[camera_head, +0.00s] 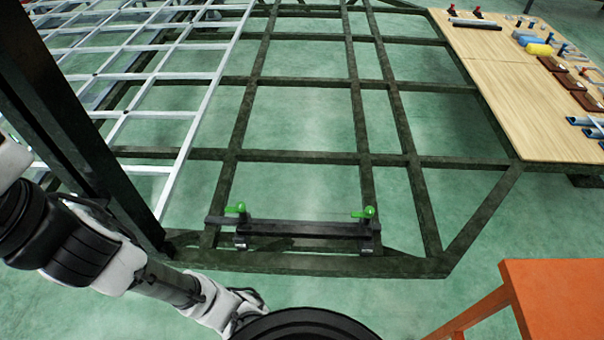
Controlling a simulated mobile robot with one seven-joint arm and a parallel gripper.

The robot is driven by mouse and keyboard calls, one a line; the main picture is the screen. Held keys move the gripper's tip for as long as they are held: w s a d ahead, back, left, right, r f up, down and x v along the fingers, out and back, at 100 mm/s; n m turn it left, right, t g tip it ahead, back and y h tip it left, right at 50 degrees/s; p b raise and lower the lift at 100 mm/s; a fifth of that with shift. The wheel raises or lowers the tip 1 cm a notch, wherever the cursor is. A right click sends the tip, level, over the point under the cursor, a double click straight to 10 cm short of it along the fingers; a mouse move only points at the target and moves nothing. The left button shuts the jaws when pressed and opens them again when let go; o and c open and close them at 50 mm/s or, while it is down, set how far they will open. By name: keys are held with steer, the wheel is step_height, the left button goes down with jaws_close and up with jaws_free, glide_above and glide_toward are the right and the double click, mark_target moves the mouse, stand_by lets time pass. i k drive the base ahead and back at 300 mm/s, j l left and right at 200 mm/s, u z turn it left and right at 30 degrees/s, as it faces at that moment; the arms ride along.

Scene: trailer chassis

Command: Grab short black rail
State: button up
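A short black rail (295,228) lies across the near end of the dark trailer chassis (300,157), at the lower middle of the view. A green-handled clamp (239,209) sits at its left end and another green-handled clamp (366,213) at its right end. My arm reaches in from the left, and its end (245,304) is low in the view, nearer to me than the rail and apart from it. My gripper's fingers cannot be made out there, partly behind a dark round shape at the bottom edge.
A pale metal grid (160,113) lies over the chassis's left side. A dark upright post (75,115) stands at left. A wooden board (500,85) with tools and parts is at upper right. An orange stand (560,295) is at lower right. Green floor shows between.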

mark_target(347, 233)
steer(key=k+j, duration=0.1)
steer(key=k, duration=0.3)
steer(key=k+j, duration=0.1)
steer(key=k, duration=0.3)
steer(key=i+j+z, duration=0.1)
steer(key=z, duration=0.9)
steer(key=i+j+z, duration=0.15)
steer(key=j+z, duration=0.6)
steer(key=i+j+z, duration=0.1)
steer(key=j+z, duration=0.15)
steer(key=j, duration=1.8)
